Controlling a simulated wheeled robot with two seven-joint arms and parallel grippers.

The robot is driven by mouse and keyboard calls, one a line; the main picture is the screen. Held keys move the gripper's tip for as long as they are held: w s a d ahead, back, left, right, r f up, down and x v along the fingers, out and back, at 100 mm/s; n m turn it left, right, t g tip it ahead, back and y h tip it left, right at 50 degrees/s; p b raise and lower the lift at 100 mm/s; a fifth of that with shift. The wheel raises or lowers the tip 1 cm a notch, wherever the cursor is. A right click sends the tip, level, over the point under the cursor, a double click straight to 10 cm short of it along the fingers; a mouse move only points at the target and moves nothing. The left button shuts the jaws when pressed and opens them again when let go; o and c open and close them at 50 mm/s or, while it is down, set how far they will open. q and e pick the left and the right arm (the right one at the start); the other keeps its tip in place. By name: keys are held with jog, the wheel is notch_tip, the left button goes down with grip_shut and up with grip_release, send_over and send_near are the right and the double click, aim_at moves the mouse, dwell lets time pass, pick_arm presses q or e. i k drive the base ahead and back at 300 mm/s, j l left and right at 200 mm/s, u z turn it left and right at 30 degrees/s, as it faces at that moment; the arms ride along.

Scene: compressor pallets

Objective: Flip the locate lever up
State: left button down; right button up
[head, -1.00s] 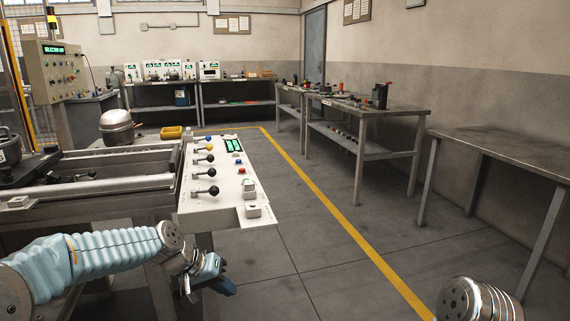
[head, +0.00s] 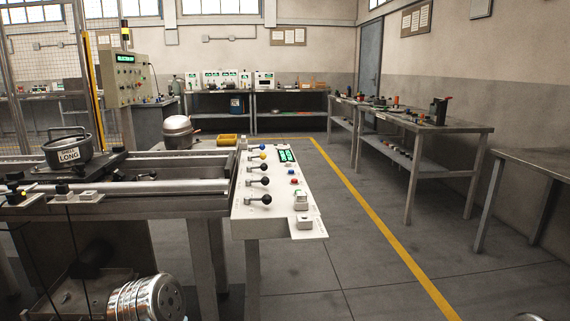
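The white control panel (head: 266,221) stands at the right end of the metal bench, near the middle of the head view. Along its left side is a row of levers: a blue-knobbed one at the far end, a lever with a yellow knob (head: 263,156), then several with black knobs, including a middle one (head: 264,181) and the nearest one (head: 266,199). The black-knobbed levers point to the right. Their labels are too small to read, so I cannot tell which is the locate lever.
A dark pot-like fixture labelled LONG (head: 68,151) stands on the bench (head: 180,205) at left. The floor right of the panel is clear.

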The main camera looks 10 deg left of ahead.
aim_at(262, 156)
jog(key=i+j, duration=0.15)
jog(key=j, duration=0.2)
jog(key=i+j, duration=0.15)
jog(key=j, duration=0.2)
jog(key=i+j, duration=0.15)
jog(key=j, duration=0.2)
jog(key=i+j, duration=0.15)
jog(key=j, duration=0.15)
